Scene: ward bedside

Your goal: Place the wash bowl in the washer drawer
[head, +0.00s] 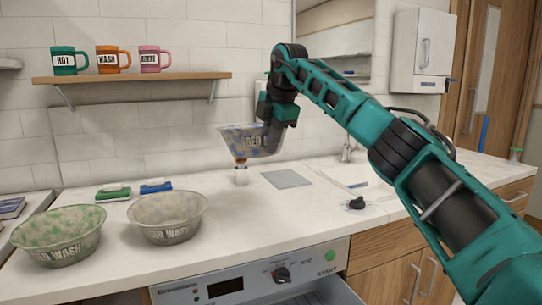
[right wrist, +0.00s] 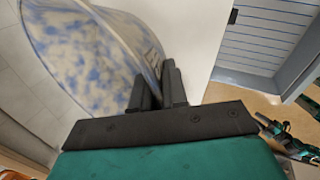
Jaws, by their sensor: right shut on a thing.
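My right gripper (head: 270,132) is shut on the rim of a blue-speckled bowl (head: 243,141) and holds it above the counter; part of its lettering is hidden. The same bowl (right wrist: 85,45) fills the left of the right wrist view, its wall between the fingers (right wrist: 160,88). A green-speckled bowl (head: 58,237) and a pale greyish bowl (head: 168,218), both with lettering ending in WASH, stand on the counter at the left. The washer (head: 250,277) is below the counter front, and its drawer (head: 318,294) appears pulled out, mostly cut off by the frame. My left gripper is not in view.
A small white item with an orange top (head: 241,174) stands under the held bowl. Green (head: 113,193) and blue (head: 156,186) brushes or sponges, a grey mat (head: 287,178) and a black item (head: 356,203) lie on the counter (head: 240,215). Mugs stand on a shelf (head: 140,78).

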